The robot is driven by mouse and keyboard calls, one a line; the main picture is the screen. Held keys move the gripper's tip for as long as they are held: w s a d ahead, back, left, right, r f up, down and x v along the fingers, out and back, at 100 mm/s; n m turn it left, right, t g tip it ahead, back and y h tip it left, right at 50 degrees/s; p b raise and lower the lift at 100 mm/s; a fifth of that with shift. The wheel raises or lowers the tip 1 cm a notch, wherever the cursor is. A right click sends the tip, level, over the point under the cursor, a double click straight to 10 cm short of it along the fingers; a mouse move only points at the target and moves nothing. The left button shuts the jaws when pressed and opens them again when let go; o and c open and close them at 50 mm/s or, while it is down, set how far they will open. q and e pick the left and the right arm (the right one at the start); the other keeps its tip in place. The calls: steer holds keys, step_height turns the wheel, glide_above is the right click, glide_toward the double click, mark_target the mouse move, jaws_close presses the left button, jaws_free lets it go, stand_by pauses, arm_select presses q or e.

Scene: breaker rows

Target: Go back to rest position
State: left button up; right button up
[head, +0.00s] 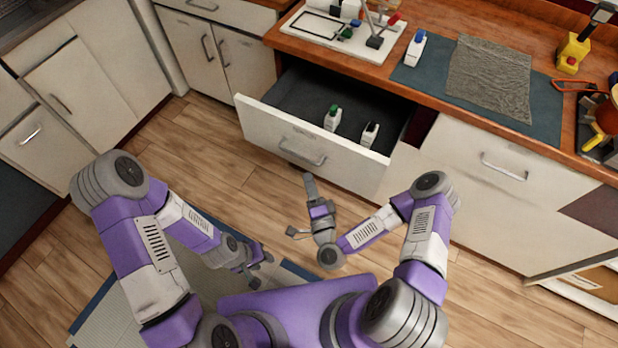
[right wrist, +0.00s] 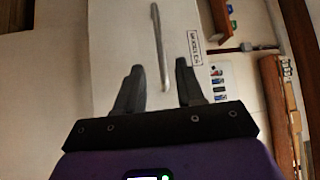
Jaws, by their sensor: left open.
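My left gripper (head: 262,270) hangs low over the floor near my base, with its fingers apart and nothing seen between them. My right gripper (head: 301,205) is in front of the open drawer (head: 262,130), apart from its handle (head: 303,155). In the right wrist view my right gripper (right wrist: 159,78) has its two fingers spread and empty. The drawer front (right wrist: 115,40) lies beyond them, with a vertical-looking handle (right wrist: 160,45) and a printed label (right wrist: 196,49).
The drawer holds a white breaker with a green top (head: 333,118) and one with a black top (head: 370,133). A blue-topped breaker (head: 415,48) and grey cloth (head: 490,80) lie on the counter mat (head: 548,110). A breaker board (head: 330,50) stands left. Open floor (head: 210,135) lies left.

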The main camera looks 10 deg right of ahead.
steer(key=s+a+f+n+g+y+p, duration=0.3)
steer(key=s+a+f+n+g+y, duration=0.2)
steer(key=f+n+g, duration=0.5)
steer(key=s+d+n+g+h+p, duration=0.1)
steer(key=s+d+n+g+h, duration=0.1)
steer(key=s+d+g, duration=0.5)
steer(key=s+g+h, duration=0.1)
steer(key=s+g, duration=0.1)
steer(key=s, duration=0.1)
steer(key=shift+s+n+p, duration=0.15)
steer(key=shift+n+p, duration=0.15)
steer(key=shift+p, duration=0.1)
